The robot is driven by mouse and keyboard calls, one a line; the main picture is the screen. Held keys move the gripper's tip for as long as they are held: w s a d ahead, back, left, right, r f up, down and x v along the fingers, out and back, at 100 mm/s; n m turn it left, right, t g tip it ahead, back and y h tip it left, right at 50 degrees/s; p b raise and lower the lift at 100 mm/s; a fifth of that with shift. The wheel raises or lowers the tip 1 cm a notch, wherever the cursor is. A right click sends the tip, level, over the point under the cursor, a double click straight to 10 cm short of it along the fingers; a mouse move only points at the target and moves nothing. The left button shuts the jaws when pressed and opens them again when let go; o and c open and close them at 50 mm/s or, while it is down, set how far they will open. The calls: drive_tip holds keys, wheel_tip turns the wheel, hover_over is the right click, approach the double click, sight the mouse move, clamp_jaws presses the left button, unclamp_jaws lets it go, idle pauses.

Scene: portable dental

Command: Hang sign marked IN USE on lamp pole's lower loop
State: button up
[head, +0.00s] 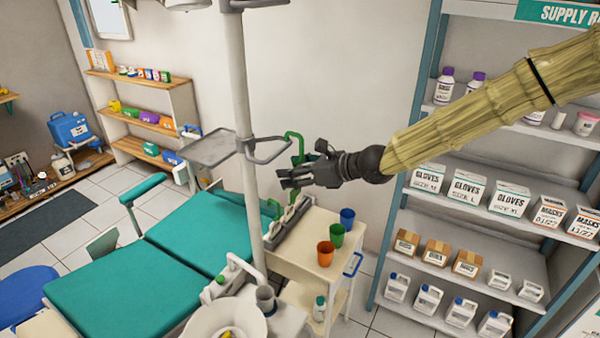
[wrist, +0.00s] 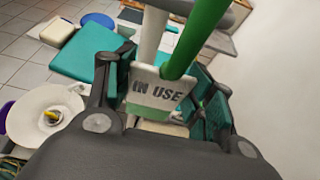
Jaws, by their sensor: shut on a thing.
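The sign marked IN USE (wrist: 160,92) is a white plate with a thick green hook (wrist: 198,35); the wrist view shows it between my fingers. My gripper (head: 284,182) is shut on it. In the head view the green hook (head: 299,146) rises above my gripper, and its curved top overlaps the right end of the lamp pole's lower loop (head: 270,158). I cannot tell whether they touch. The white lamp pole (head: 240,82) stands left of my gripper and also shows behind the sign in the wrist view (wrist: 150,35).
A grey tray (head: 205,150) juts left from the pole at loop height. An upper loop (head: 262,3) is at the top edge. Below stand a white cart (head: 312,262) with cups and a teal dental chair (head: 130,285). Supply shelves (head: 480,210) fill the right.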

drive_tip(key=shift+w+a+p, duration=0.2)
drive_tip(key=shift+w+a, duration=0.25)
drive_tip(key=shift+a, duration=0.25)
drive_tip(key=shift+w+a+p, duration=0.2)
drive_tip(key=shift+w+a, duration=0.2)
drive_tip(key=shift+a, duration=0.25)
drive_tip(key=shift+f+b, duration=1.35)
drive_tip(key=shift+b, duration=0.2)
drive_tip(key=o, duration=1.1)
drive_tip(key=shift+c, duration=0.2)
drive_tip(key=shift+d, duration=0.1)
